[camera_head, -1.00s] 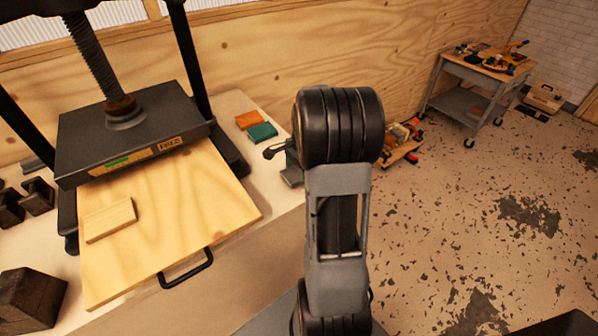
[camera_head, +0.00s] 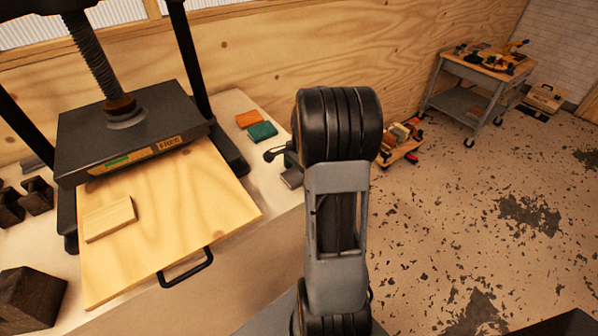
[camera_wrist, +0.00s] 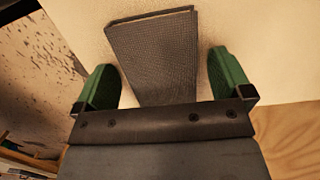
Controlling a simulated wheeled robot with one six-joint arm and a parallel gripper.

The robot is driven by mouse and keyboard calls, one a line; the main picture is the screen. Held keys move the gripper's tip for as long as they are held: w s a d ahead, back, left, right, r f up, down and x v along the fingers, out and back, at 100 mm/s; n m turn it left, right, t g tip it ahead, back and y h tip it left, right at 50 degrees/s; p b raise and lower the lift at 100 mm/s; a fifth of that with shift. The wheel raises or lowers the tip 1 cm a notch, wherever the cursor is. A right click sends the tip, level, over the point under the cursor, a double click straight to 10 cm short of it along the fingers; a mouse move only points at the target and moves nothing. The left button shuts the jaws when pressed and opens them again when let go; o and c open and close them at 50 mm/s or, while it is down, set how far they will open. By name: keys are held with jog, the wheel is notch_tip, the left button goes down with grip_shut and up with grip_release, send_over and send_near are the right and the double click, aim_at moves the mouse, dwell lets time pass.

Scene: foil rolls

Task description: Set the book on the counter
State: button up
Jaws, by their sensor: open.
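A grey, finely textured book (camera_wrist: 155,50) shows in the wrist view, on the pale counter top (camera_wrist: 225,25). My gripper (camera_wrist: 163,82) is open, with one green finger on each side of the book. There is a gap between each finger and the book, and its near end is hidden by my gripper's dark body. In the head view a small grey piece that looks like the book (camera_head: 291,179) shows at the right end of the counter (camera_head: 232,103), partly behind my arm.
A black press with a wooden board (camera_head: 200,220) and a wood block (camera_head: 109,219) stands at left. An orange book (camera_head: 249,119) and a teal book (camera_head: 262,132) lie behind on the counter. A tool cart (camera_head: 480,85) stands far right; the floor between is mostly clear.

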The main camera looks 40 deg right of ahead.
notch_tip(320, 180, up, 11)
jog(key=d, duration=0.1)
jog(key=s+a+n+t, duration=0.1)
jog(key=s+a+n, duration=0.2)
jog(key=a+n, duration=0.3)
jog(key=s+a+n+t+h, duration=0.1)
jog(key=s+a+n, duration=0.3)
jog(key=a+n, duration=0.2)
jog(key=s+a+n+t, duration=0.1)
jog(key=s+a+n, duration=0.2)
jog(key=a+n, duration=0.3)
jog(key=shift+s+a+r+t, duration=0.1)
jog(key=shift+s+a+t, duration=0.05)
jog(key=shift+a, duration=0.75)
jog(key=shift+s+a+r+t, duration=0.1)
jog(key=shift+s+a+t, duration=0.05)
jog(key=shift+a, duration=0.75)
jog(key=shift+s+a+f+n, duration=0.15)
jog(key=shift+n, duration=0.25)
jog(key=shift+p, duration=0.35)
